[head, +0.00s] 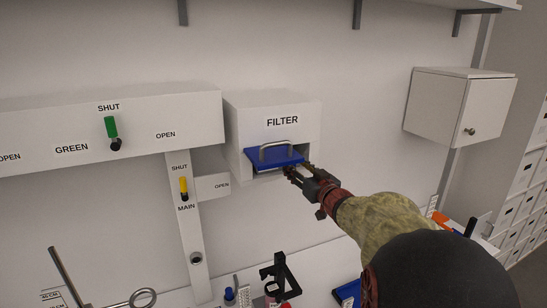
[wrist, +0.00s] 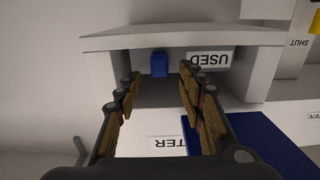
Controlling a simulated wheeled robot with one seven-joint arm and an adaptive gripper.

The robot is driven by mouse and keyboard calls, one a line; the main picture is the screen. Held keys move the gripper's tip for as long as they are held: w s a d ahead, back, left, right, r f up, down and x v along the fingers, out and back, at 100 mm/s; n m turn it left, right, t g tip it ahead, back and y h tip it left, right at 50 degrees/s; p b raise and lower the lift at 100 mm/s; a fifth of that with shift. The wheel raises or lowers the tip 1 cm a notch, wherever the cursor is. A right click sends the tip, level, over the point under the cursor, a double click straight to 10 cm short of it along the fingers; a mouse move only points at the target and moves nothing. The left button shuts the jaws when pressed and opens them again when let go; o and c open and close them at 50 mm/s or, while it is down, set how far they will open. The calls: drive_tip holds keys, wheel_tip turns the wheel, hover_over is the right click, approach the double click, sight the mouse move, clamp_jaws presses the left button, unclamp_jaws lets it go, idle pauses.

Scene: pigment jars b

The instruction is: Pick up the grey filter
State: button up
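The white filter housing (head: 272,107), labelled FILTER, is on the wall in the head view. A blue flap (head: 275,157) with a metal handle sticks out at its lower front. My gripper (head: 292,174) is at the right underside of this flap. In the wrist view my gripper (wrist: 158,80) is open and empty, its fingers pointing into an open compartment (wrist: 100,72). A small blue block (wrist: 159,64) shows at the compartment's back, between the fingertips. The blue flap also shows at the lower right (wrist: 262,150). I cannot make out a grey filter in either view.
A USED label (wrist: 209,60) is upside down inside the compartment. Left of the housing are a green lever (head: 111,127) and a yellow lever (head: 184,186). A white cabinet (head: 450,108) hangs to the right. A black stand (head: 280,276) is on the bench below.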

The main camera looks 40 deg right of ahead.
drive_tip(key=shift+w+d, duration=0.1)
drive_tip(key=shift+w, duration=0.5)
drive_tip(key=shift+f, duration=0.1)
drive_tip(key=shift+c, duration=0.2)
clamp_jaws()
